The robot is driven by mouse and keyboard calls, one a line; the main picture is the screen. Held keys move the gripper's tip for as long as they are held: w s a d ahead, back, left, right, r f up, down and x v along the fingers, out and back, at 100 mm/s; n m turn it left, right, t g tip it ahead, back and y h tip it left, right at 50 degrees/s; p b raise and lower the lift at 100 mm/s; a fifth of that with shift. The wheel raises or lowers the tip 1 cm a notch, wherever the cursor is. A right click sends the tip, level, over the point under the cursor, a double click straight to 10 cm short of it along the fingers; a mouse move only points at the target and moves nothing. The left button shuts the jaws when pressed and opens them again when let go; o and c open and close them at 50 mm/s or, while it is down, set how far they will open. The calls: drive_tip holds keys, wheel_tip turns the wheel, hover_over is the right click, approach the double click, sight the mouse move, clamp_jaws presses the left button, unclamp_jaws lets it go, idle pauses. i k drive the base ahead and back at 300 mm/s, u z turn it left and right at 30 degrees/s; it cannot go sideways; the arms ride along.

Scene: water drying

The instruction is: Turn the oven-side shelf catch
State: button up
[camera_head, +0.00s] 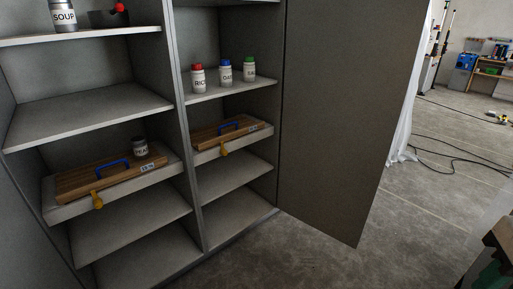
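Two yellow shelf catches show in the head view. The left catch (97,200) hangs at the front edge of the left shelf, below a wooden board (80,183) with a blue handle (113,166). The right catch (224,152) hangs at the front edge of the right shelf, below a second wooden board (205,138) with a blue handle (228,127). Both catches look tilted slightly from upright. No oven is in view, so I cannot tell which catch is on its side. My gripper is not in view.
A small labelled jar (140,147) stands on the left board. Red-, blue- and green-lidded jars (226,72) stand above the right board. A soup can (63,16) is at top left. A tall brown panel (335,110) stands right of the shelves. The near floor (310,255) is clear; cables (445,142) lie farther right.

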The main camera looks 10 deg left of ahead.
sight(223, 152)
drive_tip(key=u, duration=0.15)
drive_tip(key=i, duration=1.2)
drive_tip(key=u, duration=0.5)
